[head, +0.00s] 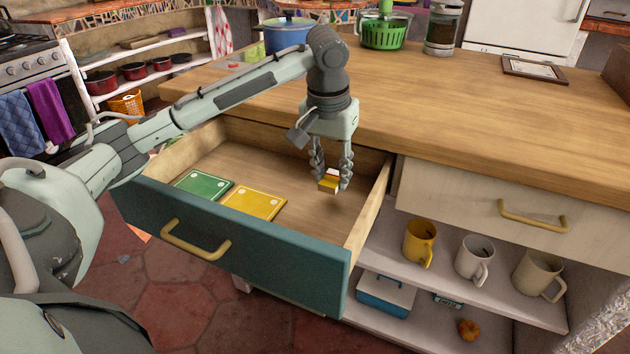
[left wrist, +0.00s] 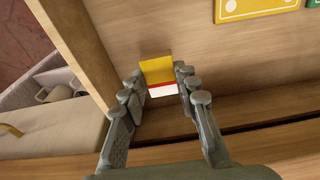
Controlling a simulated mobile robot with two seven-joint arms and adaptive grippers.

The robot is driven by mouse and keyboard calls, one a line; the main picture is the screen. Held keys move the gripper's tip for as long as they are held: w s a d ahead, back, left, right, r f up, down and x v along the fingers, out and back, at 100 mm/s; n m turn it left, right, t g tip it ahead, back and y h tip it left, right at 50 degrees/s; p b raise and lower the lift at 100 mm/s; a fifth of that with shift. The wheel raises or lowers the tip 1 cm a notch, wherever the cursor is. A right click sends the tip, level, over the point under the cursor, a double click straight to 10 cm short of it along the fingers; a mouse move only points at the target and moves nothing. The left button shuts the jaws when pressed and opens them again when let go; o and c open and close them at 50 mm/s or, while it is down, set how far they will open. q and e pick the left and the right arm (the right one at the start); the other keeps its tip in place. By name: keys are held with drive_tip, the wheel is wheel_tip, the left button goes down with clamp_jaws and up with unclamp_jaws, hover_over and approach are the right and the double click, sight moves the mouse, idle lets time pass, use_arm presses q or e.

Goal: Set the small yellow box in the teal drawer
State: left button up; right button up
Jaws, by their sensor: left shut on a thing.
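The small yellow box (head: 329,181) is yellow with a red and white end. My left gripper (head: 331,176) is shut on it and points down inside the open teal drawer (head: 240,254), near the drawer's right wall. In the left wrist view the box (left wrist: 157,71) sits between the two fingers of the gripper (left wrist: 160,88), over the wooden drawer floor. I cannot tell whether the box touches the floor. My right gripper is not in view.
A green flat piece (head: 203,186) and a yellow flat piece (head: 253,202) lie on the drawer's left and middle floor. Mugs (head: 421,243) stand on the open shelf to the right. The wooden countertop (head: 450,110) overhangs the drawer's back.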

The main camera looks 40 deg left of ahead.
sight(330, 207)
use_arm(q)
drive_tip(key=shift+f, duration=2.6)
drive_tip(key=o, duration=0.8)
drive_tip(key=shift+o, duration=0.2)
drive_tip(key=r, duration=0.4)
drive_tip(key=s+r, duration=0.1)
drive_tip(key=r, duration=0.7)
drive_tip(key=shift+s+d, duration=0.15)
drive_tip(key=shift+s, duration=0.2)
